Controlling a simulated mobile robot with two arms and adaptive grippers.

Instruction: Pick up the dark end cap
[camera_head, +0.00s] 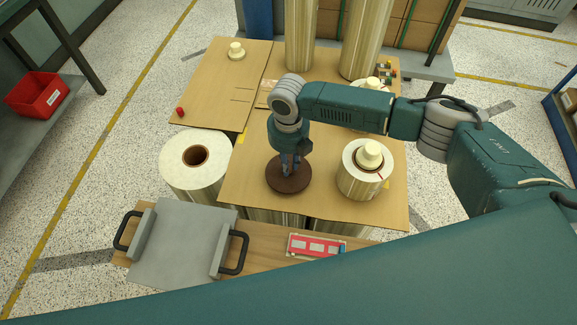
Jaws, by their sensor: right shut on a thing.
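The dark end cap (287,181) is a flat brown disc. It lies on, or very close above, the front cardboard sheet (240,190), left of a roll with a cream plug. My right gripper (289,169) points straight down over the disc's middle and is shut on it. The fingertips and the part they grip are small and partly hidden by the gripper itself. I cannot tell whether the disc touches the sheet. My left gripper is not in view.
A roll with a cream plug (368,157) stands close right of the cap. An open-cored roll (195,163) stands at left. A grey plate with black handles (185,240) and a red-and-white item (316,246) lie in front. Tall rolls (301,35) stand behind.

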